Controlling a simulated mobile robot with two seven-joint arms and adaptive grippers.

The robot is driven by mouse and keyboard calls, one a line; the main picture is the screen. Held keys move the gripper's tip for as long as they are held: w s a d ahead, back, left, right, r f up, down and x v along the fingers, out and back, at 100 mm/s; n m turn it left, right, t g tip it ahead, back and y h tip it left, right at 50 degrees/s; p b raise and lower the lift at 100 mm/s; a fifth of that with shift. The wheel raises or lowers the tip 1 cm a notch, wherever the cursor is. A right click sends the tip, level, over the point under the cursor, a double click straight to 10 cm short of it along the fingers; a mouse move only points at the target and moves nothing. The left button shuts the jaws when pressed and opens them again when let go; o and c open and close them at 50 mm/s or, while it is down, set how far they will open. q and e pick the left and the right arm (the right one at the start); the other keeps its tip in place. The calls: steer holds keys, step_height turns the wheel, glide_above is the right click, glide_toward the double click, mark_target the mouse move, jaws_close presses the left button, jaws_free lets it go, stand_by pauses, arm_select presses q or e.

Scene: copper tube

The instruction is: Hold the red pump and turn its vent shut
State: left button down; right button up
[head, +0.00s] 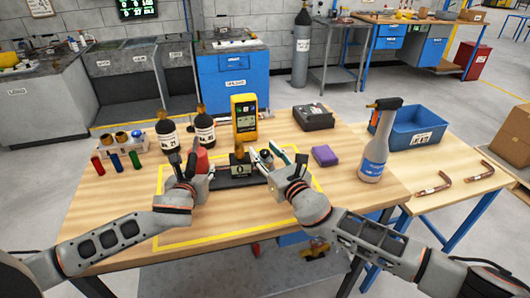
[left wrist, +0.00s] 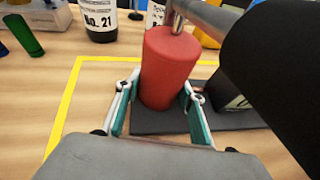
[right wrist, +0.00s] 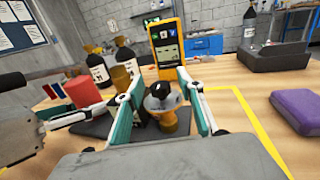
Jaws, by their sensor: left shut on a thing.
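The red pump (head: 202,161) stands upright on a dark base plate (head: 228,181) inside the yellow outline. In the left wrist view the pump's red cylinder (left wrist: 168,75) sits between the fingers of my left gripper (left wrist: 160,105), which is shut on it. A vent with a dark knob on a silver and brass body (right wrist: 162,100) shows in the right wrist view. My right gripper (right wrist: 163,108) is open, with one finger on each side of the vent; I cannot tell whether they touch it. In the head view my right gripper (head: 267,160) partly hides the vent.
A yellow meter (head: 244,118) stands just behind the base.

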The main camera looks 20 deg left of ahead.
arm_select(q)
steer(key=shift+a, duration=0.1)
arm_select(e)
jaws_close()
steer(key=shift+m+t+h, duration=0.3)
steer(key=shift+m, duration=0.1)
steer(key=shift+m+t+h, duration=0.4)
steer(key=shift+h, duration=0.1)
jaws_free()
steer(key=v, duration=1.2)
